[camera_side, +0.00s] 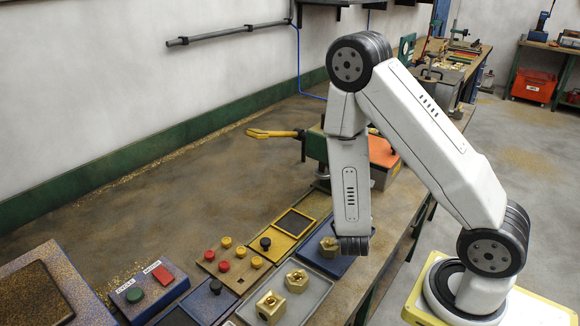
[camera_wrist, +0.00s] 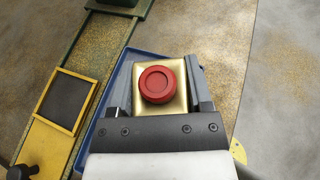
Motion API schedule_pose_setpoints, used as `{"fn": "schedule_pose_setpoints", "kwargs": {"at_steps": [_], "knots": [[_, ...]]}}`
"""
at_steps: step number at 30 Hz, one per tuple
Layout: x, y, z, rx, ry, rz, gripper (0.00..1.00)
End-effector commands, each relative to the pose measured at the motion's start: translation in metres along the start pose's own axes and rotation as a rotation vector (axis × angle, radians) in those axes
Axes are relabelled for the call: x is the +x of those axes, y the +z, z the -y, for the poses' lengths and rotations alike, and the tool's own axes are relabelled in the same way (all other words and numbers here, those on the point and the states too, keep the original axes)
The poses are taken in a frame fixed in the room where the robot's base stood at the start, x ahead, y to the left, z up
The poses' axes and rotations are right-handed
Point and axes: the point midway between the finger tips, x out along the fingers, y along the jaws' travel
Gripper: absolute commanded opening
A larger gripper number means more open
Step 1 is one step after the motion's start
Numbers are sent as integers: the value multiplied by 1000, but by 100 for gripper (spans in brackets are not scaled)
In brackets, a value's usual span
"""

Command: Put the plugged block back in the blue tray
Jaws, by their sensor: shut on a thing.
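In the wrist view, a brass block (camera_wrist: 182,100) with a round red plug (camera_wrist: 158,84) in its top sits between the two jaws of my gripper (camera_wrist: 158,88). The jaws are shut on its sides. The blue tray (camera_wrist: 97,128) lies beneath, its rim showing left of and beyond the block. I cannot tell whether the block touches the tray floor. In the side view, my wrist is over the blue tray (camera_side: 350,266) and my fingers are hidden. A brass block (camera_side: 328,248) shows there beside my wrist, with no red plug visible on it.
A grey tray (camera_side: 312,300) nearer the camera holds two brass blocks (camera_side: 297,280). A plug board (camera_side: 222,279) with red and yellow plugs and a yellow-framed dark pad (camera_side: 294,222) lie to the left. A green machine base (camera_wrist: 118,5) stands beyond the tray.

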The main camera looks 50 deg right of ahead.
Motion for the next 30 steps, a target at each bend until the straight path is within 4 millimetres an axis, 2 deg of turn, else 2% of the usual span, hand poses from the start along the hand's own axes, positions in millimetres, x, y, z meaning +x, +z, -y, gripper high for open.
{"fn": "schedule_pose_setpoints", "kwargs": {"at_steps": [18, 30], "knots": [[15, -36, -1, 1, 0, 3, 0], [18, -42, 0, 2, 1, 3, 0]]}}
